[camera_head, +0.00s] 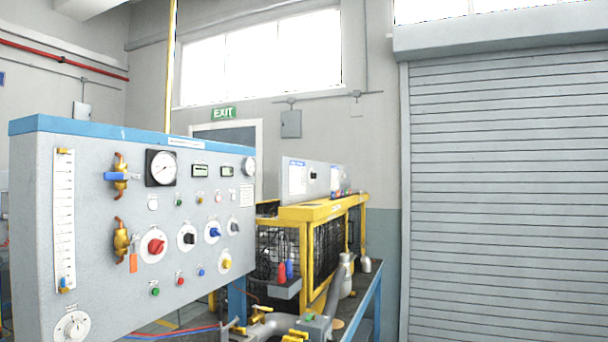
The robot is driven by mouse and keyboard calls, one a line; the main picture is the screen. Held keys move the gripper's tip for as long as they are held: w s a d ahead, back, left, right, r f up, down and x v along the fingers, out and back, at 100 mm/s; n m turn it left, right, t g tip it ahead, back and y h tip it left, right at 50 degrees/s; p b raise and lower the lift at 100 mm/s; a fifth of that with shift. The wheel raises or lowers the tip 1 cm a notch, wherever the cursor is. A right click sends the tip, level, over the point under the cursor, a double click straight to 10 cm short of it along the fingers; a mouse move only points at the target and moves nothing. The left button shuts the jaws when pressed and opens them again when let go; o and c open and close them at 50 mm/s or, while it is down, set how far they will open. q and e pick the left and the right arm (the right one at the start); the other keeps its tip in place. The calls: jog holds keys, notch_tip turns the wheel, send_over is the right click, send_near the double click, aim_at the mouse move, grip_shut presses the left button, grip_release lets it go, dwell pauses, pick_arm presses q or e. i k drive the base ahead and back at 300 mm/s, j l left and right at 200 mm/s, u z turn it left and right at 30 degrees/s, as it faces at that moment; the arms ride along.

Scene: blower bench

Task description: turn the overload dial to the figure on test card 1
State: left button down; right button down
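A grey control panel (95,165) with a blue top edge stands at the left. It bears several round dials: a red knob (155,246), a black knob (188,238), a blue knob (213,232), a grey one (234,226), a yellow one (225,264) and a large pale dial (72,327) at the lower left. A second grey panel (322,180) farther back has a small black knob (313,176) and a white card (297,177) with blue print. The lettering is too small to read, so I cannot tell the overload dial or test card 1. Neither gripper shows.
A yellow-framed mesh cage (304,250) stands right of the front panel. Grey pipework with yellow handles (290,325) and a blue bench frame (370,300) lie below it. A grey roller shutter (505,200) fills the right. The floor is mostly hidden.

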aim_at(226, 263)
jog(key=i+l+u, duration=0.1)
jog(key=l, duration=0.4)
jog(key=l+u, duration=0.15)
jog(key=l, duration=0.3)
jog(key=i+l+u, duration=0.1)
jog(key=l, duration=0.2)
jog(key=i+l, duration=0.2)
jog(key=l, duration=0.15)
jog(key=i+l+u, duration=0.15)
jog(key=l, duration=0.15)
jog(key=i+l, duration=0.15)
jog(key=l, duration=0.15)
jog(key=i+l+u, duration=0.1)
jog(key=i+l, duration=0.25)
jog(key=l, duration=0.25)
